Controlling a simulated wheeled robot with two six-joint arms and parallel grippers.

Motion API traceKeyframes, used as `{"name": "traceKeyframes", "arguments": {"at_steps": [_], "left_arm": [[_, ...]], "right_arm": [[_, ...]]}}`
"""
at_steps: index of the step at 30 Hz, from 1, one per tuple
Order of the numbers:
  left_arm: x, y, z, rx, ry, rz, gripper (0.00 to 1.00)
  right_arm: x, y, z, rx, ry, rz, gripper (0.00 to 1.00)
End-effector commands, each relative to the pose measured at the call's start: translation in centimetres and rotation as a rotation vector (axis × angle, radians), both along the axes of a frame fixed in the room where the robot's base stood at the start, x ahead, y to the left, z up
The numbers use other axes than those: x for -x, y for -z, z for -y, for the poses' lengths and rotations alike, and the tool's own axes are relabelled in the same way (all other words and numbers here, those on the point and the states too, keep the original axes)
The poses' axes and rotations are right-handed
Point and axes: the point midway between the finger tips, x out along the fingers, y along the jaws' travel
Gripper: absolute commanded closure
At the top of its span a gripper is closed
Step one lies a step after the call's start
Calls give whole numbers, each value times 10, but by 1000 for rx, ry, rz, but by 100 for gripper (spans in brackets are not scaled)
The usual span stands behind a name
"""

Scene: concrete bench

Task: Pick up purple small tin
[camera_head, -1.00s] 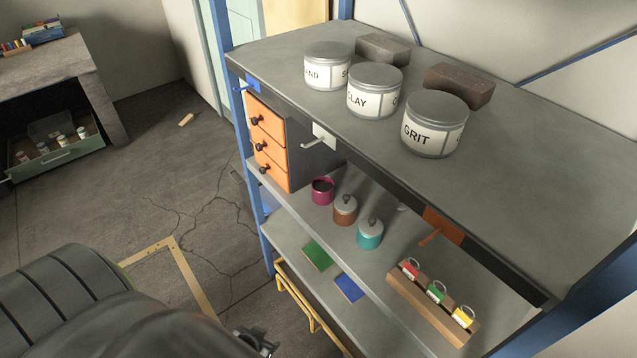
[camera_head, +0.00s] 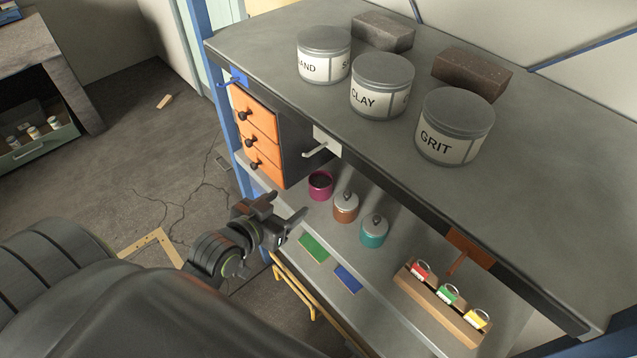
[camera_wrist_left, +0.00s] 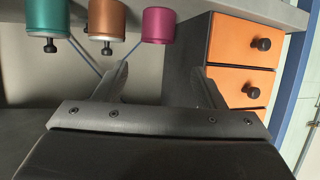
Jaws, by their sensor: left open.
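The purple small tin (camera_head: 320,193) stands on the middle shelf beside the orange drawer unit. It has no lid and looks dark inside. In the left wrist view the purple tin (camera_wrist_left: 158,26) is at the top, beyond the fingers and between their directions. My left gripper (camera_head: 290,206) is open and empty, in front of the shelf and to the lower left of the tin, apart from it. Its spread fingers (camera_wrist_left: 160,80) also show in the left wrist view. My right gripper is not in view.
A brown lidded tin (camera_head: 345,208) and a teal lidded tin (camera_head: 374,231) stand to the right of the purple one. The orange drawers (camera_head: 256,137) are at its left. The bench top (camera_head: 560,150) overhangs the shelf, with a grey hook (camera_head: 318,150) at its edge.

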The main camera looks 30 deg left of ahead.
Motion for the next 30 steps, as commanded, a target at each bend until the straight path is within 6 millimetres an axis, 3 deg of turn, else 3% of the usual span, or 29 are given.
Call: {"name": "traceKeyframes", "arguments": {"at_steps": [15, 30], "left_arm": [[-89, 36, 7, 0, 0, 1, 36], [-127, 53, 12, 1, 0, 1, 36]], "right_arm": [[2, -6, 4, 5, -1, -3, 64], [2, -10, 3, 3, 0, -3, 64]]}}
